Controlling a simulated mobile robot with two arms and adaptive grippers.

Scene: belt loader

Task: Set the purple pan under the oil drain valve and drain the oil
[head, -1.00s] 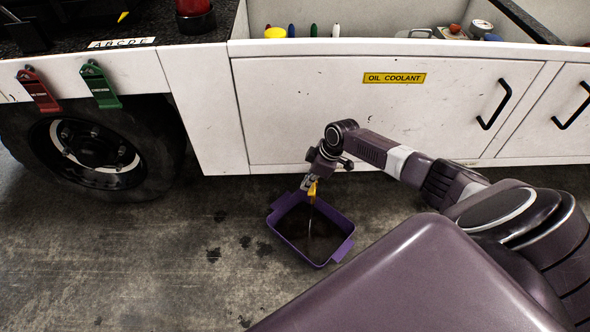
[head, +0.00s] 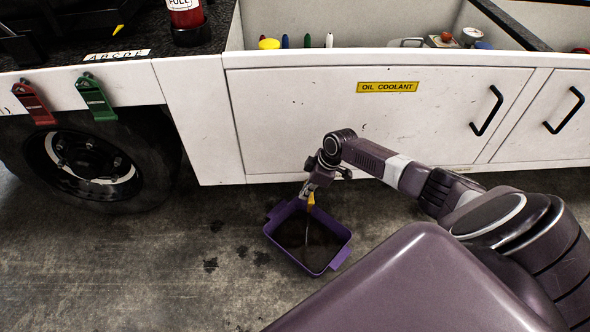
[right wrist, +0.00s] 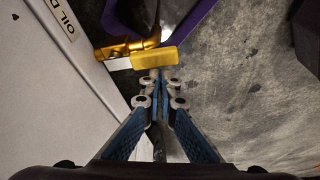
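The purple pan (head: 341,258) sits on the floor beside the white cabinet, with dark oil (head: 305,240) in it. Its purple rim also shows at the top of the right wrist view (right wrist: 190,22). The yellow oil drain valve (head: 311,198) is above the pan, and a thin stream falls from it into the pan. In the right wrist view the valve has a gold body and a yellow handle (right wrist: 155,58). My right gripper (right wrist: 161,76) has its fingertips together right at the handle, apparently touching it, with nothing visible between them. My left gripper is not in view.
The white cabinet (head: 300,120) with an "OIL COOLANT" label (head: 387,87) stands behind the pan. A wheel (head: 85,160) is at the left, with red and green tags (head: 97,97) hanging above it. The stained floor left of the pan is clear.

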